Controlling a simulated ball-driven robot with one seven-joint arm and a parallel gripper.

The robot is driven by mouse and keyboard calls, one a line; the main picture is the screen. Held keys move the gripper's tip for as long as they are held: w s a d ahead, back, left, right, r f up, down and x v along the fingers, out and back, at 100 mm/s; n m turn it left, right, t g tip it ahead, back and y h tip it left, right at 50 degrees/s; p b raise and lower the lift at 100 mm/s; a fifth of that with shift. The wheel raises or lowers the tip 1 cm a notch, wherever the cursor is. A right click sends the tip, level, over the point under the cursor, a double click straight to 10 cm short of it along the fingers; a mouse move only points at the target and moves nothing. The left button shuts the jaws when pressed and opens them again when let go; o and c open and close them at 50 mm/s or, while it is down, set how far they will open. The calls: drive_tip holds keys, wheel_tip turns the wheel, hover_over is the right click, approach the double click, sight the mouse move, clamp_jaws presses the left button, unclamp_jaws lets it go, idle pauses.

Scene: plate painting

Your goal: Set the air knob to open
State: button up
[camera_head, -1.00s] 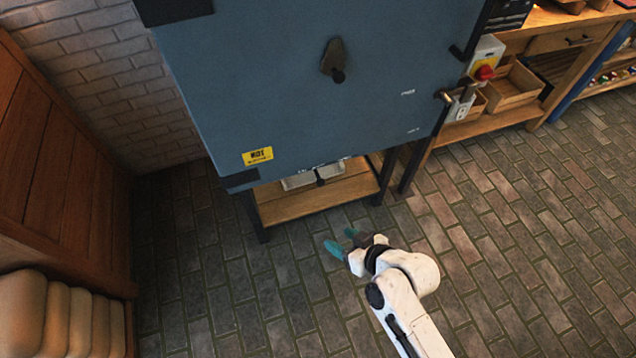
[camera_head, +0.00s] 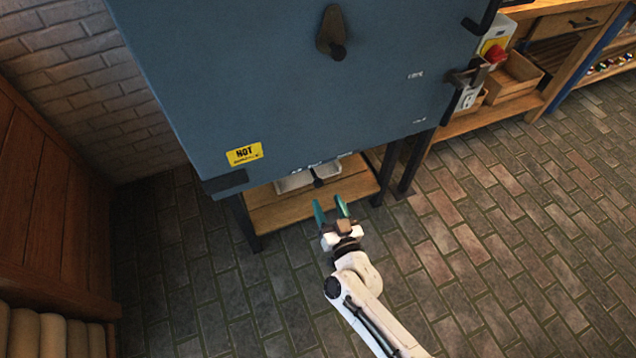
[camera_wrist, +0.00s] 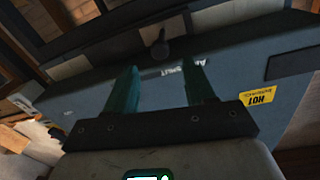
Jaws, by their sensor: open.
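The dark air knob (camera_head: 319,182) sits at the lower edge of the blue kiln front (camera_head: 290,100), just under small white lettering. In the wrist view the knob (camera_wrist: 159,49) shows beyond the fingertips, roughly between them, near lettering that seems to read "AIR" and "SHUT" (camera_wrist: 187,72). My gripper (camera_head: 328,203) has two teal fingers, open and empty. In the head view it is just below the knob and appears apart from it. The wrist view shows the same gripper (camera_wrist: 164,70) with a wide gap. The exact knob setting is too small to tell.
A wooden shelf (camera_head: 285,212) with light trays lies under the kiln, between dark legs. A teardrop cover (camera_head: 330,30) and a yellow HOT label (camera_head: 244,154) are on the kiln front. A red-button box (camera_head: 494,52) is at right. The brick floor (camera_head: 480,270) is clear.

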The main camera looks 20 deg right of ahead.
sight(320, 185)
drive_tip(key=w+b, duration=0.1)
drive_tip(key=w, duration=0.3)
drive_tip(key=w+b, duration=0.1)
drive_tip(key=w, duration=0.3)
drive_tip(key=shift+d+b, duration=0.2)
drive_tip(key=shift+b, duration=0.15)
drive_tip(key=shift+c, duration=0.5)
clamp_jaws()
